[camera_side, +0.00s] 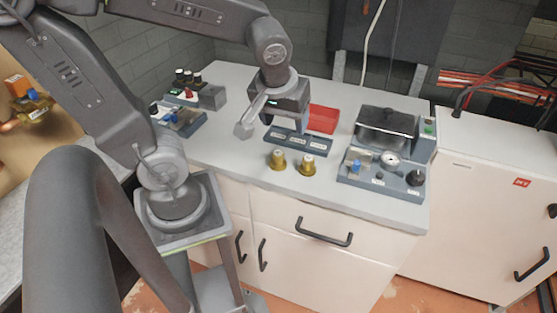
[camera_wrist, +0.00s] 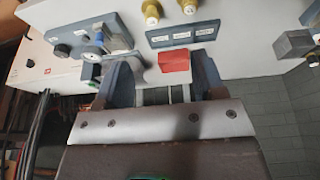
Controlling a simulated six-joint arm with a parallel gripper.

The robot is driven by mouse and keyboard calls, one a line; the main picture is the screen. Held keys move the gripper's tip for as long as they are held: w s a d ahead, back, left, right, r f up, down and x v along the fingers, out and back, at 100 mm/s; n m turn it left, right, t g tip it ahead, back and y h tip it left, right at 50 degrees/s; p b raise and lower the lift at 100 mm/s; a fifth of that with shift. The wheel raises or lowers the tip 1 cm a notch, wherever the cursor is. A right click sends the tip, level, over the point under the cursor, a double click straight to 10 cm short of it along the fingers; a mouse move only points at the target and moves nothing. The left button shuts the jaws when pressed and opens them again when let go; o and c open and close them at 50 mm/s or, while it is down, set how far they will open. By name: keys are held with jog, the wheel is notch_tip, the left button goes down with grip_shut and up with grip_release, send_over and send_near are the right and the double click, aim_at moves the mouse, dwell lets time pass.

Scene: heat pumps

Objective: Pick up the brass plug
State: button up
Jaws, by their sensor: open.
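Two brass plugs stand upright on the grey worktop in the side view: a left one (camera_side: 278,160) and a right one (camera_side: 307,166). Two brass plugs also show at the top edge of the wrist view (camera_wrist: 151,11) (camera_wrist: 188,5), partly cut off. My gripper (camera_side: 284,114) is above the worktop, behind the plugs, over the area of the dark blue labelled strip. In the wrist view my gripper (camera_wrist: 163,62) has its two dark fingers spread apart with nothing held between them. The plugs are beyond the fingertips, not touched.
The dark blue labelled strip (camera_side: 298,141) lies just behind the plugs. A red tray (camera_side: 323,119) is behind it. A unit with a gauge and dark lid (camera_side: 385,135) stands at right. Small devices (camera_side: 181,118) stand at left. The worktop in front of the plugs is clear.

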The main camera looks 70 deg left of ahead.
jog(key=w+a+f+n+g+y, duration=0.2)
jog(key=w+a+f+n, duration=0.15)
jog(key=n, duration=0.45)
send_near(278, 154)
jog(key=x, duration=0.2)
jog(key=w+x, duration=0.1)
jog(key=x, duration=0.2)
jog(key=shift+s+x, duration=0.25)
jog(key=shift+x, duration=1.05)
jog(key=shift+s+x, duration=0.2)
jog(key=shift+x, duration=1.15)
jog(key=c, duration=1.1)
jog(key=shift+r, duration=0.1)
